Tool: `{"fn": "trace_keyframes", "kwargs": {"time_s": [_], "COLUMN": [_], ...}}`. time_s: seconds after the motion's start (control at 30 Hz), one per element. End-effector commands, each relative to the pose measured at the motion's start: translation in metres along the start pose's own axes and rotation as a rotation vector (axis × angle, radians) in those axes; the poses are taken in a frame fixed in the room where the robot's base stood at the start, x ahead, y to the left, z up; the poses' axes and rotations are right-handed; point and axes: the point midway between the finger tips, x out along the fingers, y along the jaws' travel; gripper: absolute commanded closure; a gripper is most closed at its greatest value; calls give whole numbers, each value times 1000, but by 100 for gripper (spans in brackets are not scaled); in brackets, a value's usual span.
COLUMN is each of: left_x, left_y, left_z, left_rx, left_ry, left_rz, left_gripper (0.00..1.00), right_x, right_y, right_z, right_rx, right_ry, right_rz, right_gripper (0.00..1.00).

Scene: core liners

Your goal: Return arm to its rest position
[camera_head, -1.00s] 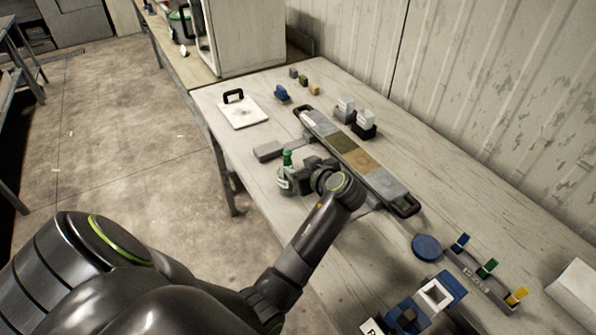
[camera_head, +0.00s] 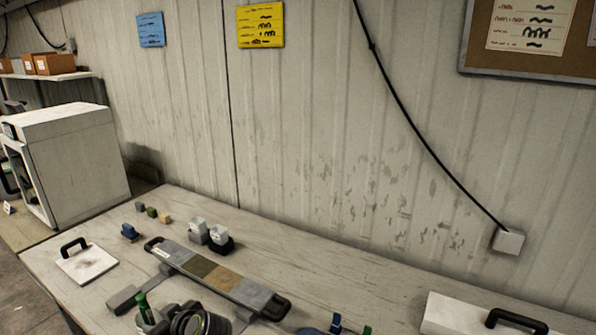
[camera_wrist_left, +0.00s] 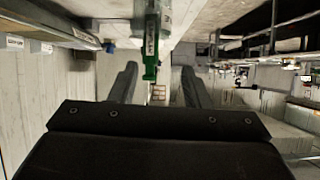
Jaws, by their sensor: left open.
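My left gripper (camera_head: 172,322) shows at the bottom edge of the head view, mostly cut off behind its dark round wrist. In the left wrist view its two fingers (camera_wrist_left: 158,80) are spread apart with nothing held. In the left wrist view the bottle (camera_wrist_left: 151,50) appears beyond the fingertips, clear of both fingers. My right gripper is in neither view.
A long tray with coloured core sections (camera_head: 215,274) lies behind the gripper. A white plate with a black handle (camera_head: 87,264) lies at left. Cups in dark holders (camera_head: 212,236) and small blocks (camera_head: 152,212) stand farther back. A white handled box (camera_head: 455,312) is at right.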

Motion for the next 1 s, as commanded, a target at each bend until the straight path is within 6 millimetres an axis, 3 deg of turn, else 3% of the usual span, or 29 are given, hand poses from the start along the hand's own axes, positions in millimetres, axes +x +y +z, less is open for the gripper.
{"fn": "trace_keyframes", "kwargs": {"time_s": [0.23,0.5,0.97,1.0], "left_x": [4,-37,-114,-105], "left_y": [-90,-178,-250,-245], "left_z": [79,138,169,176], "left_rx": [264,568,860,858], "left_ry": [-240,-450,-587,-590], "left_rz": [92,308,607,604], "left_gripper": [57,57,57,57], "right_x": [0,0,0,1], "right_y": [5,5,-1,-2], "right_z": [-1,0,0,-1], "right_rx": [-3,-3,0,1], "right_ry": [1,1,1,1], "right_rz": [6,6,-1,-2], "right_gripper": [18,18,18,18]}}
